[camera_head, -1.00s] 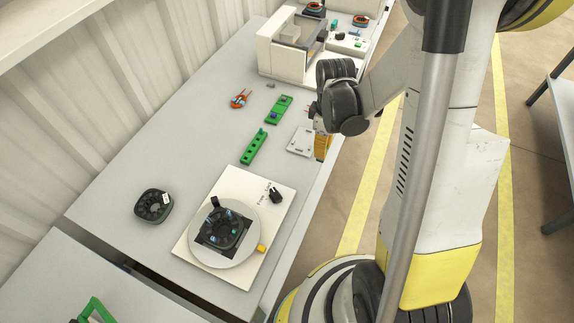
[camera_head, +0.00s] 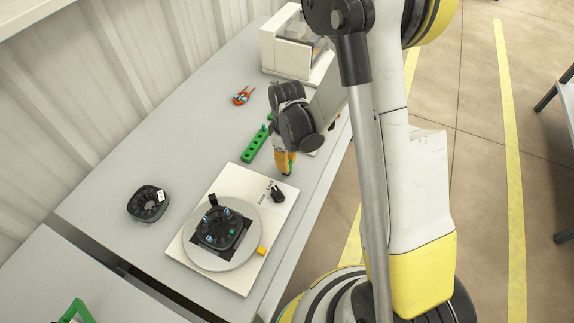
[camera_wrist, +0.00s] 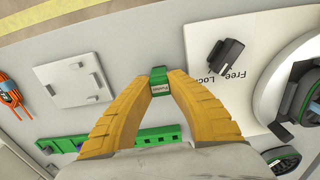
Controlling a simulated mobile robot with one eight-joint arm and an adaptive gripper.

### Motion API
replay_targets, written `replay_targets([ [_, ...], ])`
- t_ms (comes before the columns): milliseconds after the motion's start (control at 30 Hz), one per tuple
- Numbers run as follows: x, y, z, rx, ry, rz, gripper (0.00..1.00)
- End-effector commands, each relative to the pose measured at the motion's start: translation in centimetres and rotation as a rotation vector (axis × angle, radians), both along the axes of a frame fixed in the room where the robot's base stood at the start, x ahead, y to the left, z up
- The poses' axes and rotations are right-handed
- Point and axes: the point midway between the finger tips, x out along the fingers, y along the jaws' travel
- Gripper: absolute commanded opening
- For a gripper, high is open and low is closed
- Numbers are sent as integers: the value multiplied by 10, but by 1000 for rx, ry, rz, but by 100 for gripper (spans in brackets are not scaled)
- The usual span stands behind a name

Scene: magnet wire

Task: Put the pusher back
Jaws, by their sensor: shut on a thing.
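My gripper (camera_head: 285,170) is above the table, between the white base board and the green strip. In the wrist view, its yellow fingers (camera_wrist: 158,90) are shut on a small green block with a white label that appears to read "Pusher"; this is the pusher (camera_wrist: 157,75). A green strip with holes (camera_head: 255,145) lies on the table to the left of the gripper. In the wrist view the strip (camera_wrist: 172,136) is partly hidden behind my fingers. In the head view the pusher cannot be made out between the fingers.
A white board (camera_head: 240,180) carries a round grey turntable (camera_head: 191,250) with a dark ring-shaped part (camera_head: 220,230), a black lever (camera_head: 277,193) and a yellow knob (camera_head: 261,251). Another dark ring part (camera_head: 148,203) lies left. A white plate (camera_wrist: 75,80) and orange tool (camera_head: 243,96) lie nearby.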

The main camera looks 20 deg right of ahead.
Motion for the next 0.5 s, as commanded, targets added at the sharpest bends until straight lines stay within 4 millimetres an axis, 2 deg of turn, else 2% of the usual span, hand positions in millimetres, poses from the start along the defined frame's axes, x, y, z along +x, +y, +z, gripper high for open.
replay_targets([
  [300,0,0,-3,0,0,0,0],
  [333,0,0,-3,0,0,0,22],
  [367,0,0,-2,0,0,0,31],
  [400,0,0,-2,0,0,0,37],
  [500,0,0,-1,0,0,0,37],
])
